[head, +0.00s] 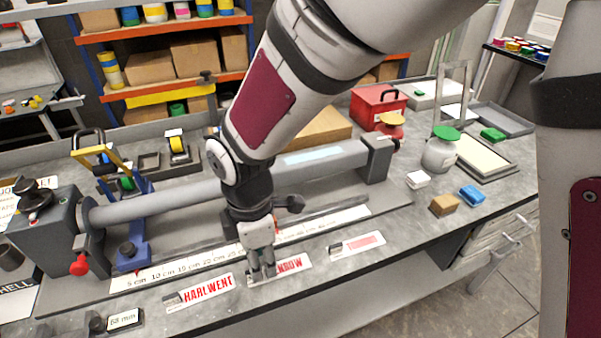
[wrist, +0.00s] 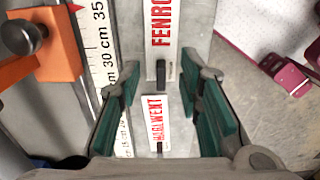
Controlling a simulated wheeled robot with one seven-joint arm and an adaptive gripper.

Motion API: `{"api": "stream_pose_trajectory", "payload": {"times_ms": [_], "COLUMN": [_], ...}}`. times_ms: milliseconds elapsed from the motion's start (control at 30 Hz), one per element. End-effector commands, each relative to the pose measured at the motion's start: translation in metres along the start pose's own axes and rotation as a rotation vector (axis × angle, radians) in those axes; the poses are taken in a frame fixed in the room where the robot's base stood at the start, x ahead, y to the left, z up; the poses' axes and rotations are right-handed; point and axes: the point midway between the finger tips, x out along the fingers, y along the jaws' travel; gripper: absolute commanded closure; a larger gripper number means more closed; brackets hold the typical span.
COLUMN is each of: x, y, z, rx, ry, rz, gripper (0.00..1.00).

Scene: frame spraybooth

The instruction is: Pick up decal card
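Several white decal cards with red print lie along the front of the grey bench. In the head view, one reads HARLWENT (head: 207,288), one has lettering ending in NROW (head: 291,264), and one has a plain red bar (head: 358,244). My gripper (head: 262,274) points down at the left end of the NROW card and hides part of it. In the wrist view, my gripper (wrist: 160,80) is open, with green pads either side of that card's dark tab; its print shows as FENRO (wrist: 161,25). The HARLWENT card (wrist: 155,122) also shows there. Contact cannot be told.
A long white ruler strip (head: 170,275) lies behind the cards, before a grey roller (head: 180,200) with a blue clamp (head: 130,230). A tan block (head: 444,206) and a blue block (head: 472,195) stand to the right. The bench's front edge is close.

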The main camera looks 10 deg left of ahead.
Motion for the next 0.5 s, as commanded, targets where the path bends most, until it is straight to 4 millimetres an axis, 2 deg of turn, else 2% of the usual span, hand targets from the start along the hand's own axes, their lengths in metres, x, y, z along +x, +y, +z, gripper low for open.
{"api": "stream_pose_trajectory", "payload": {"times_ms": [100, 200, 500], "x": [0.018, 0.027, 0.03], "y": [-0.002, -0.002, -0.001], "z": [-0.004, -0.004, -0.004], "rx": [0.0, 0.001, 0.001], "ry": [-0.002, -0.001, 0.0], "rz": [-0.004, -0.003, 0.001], "gripper": [0.68, 0.68, 0.68]}}
